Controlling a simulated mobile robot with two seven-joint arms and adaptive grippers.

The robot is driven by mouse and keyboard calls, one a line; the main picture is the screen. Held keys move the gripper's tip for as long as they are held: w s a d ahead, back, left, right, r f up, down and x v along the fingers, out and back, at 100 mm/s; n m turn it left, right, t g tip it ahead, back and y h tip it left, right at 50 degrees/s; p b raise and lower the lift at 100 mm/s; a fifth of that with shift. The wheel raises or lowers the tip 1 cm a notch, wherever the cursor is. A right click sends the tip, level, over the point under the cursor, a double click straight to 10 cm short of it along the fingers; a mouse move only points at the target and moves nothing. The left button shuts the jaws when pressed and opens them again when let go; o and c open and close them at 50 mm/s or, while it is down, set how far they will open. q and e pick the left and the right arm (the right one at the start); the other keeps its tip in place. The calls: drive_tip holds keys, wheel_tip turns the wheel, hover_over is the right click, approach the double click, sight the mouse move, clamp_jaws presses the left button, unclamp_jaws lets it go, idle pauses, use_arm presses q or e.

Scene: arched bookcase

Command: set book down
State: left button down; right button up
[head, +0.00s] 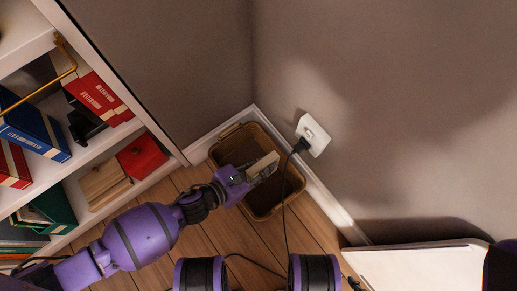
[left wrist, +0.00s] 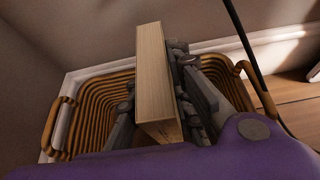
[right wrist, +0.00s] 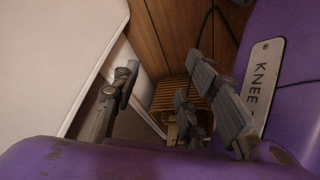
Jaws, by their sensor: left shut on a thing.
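My left gripper (head: 254,172) is shut on a book (head: 265,164) with pale page edges, over the brown wicker basket (head: 226,147) in the corner. In the left wrist view the book (left wrist: 151,70) stands on edge between the fingers (left wrist: 160,88), with the basket's rim (left wrist: 60,125) around and behind it. I cannot tell how far the book is below the rim. My right gripper (right wrist: 165,90) shows only in the right wrist view; its fingers are apart with nothing between them, and the basket (right wrist: 172,95) shows beyond.
A white bookcase (head: 165,141) with red, blue and green books stands at the left. A black cable (head: 285,200) runs from the wall socket (head: 313,133) down past the basket's right side. A white surface (head: 420,268) is at lower right. Wooden floor lies between.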

use_arm(q)
wheel_tip(320, 180, down, 8)
drive_tip(key=b, duration=0.4)
drive_tip(key=shift+f, duration=0.1)
drive_tip(key=shift+f+b, duration=0.2)
drive_tip(key=shift+b, duration=0.15)
drive_tip(key=shift+r, duration=0.1)
drive_tip(key=shift+f, duration=0.2)
drive_tip(key=c, duration=1.6)
unclamp_jaws()
use_arm(e)
drive_tip(key=x, duration=0.4)
drive_tip(key=shift+s+a, duration=0.1)
use_arm(q)
drive_tip(key=shift+o, duration=0.2)
drive_tip(key=shift+r, duration=0.1)
drive_tip(key=shift+s+a+r, duration=0.15)
drive_tip(key=p+v, duration=0.4)
drive_tip(key=v, duration=0.6)
drive_tip(key=shift+s+a+r+p, duration=0.15)
drive_tip(key=shift+a+r+p, duration=0.1)
drive_tip(key=shift+p, duration=0.1)
drive_tip(key=shift+s+a+r, duration=0.1)
drive_tip(key=shift+s+a, duration=0.15)
drive_tip(key=shift+a, duration=0.1)
use_arm(e)
drive_tip(key=shift+s+v, duration=0.15)
drive_tip(key=shift+v, duration=0.7)
drive_tip(key=shift+s+v, duration=0.15)
drive_tip(key=shift+v, duration=0.7)
